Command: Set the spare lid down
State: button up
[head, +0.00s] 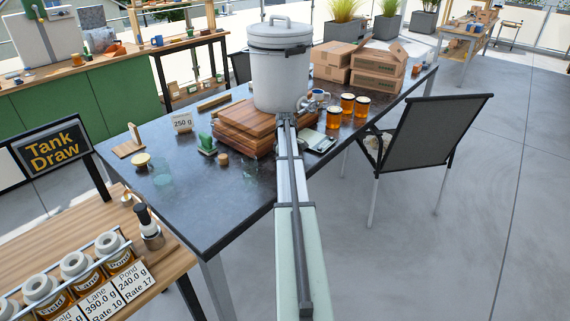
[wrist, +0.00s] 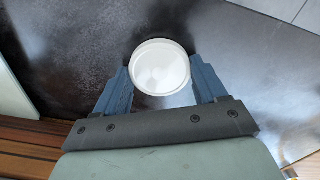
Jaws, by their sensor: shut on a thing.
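In the wrist view my gripper (wrist: 161,78) is shut on a round white lid (wrist: 160,66), with one blue-grey finger on each side of it. The lid's pale face and raised rim point toward the camera. Behind it lies the dark tabletop (wrist: 80,45); I cannot tell how high the lid is above it. In the head view my arm reaches over the table (head: 195,210) toward the white tank (head: 267,80). The fingers and the held lid cannot be made out there.
The table's front left is mostly clear.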

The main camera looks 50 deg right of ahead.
jog(key=shift+f, duration=0.1)
jog(key=o, duration=1.2)
jog(key=shift+c, duration=0.2)
notch_tip(320, 180, up, 12)
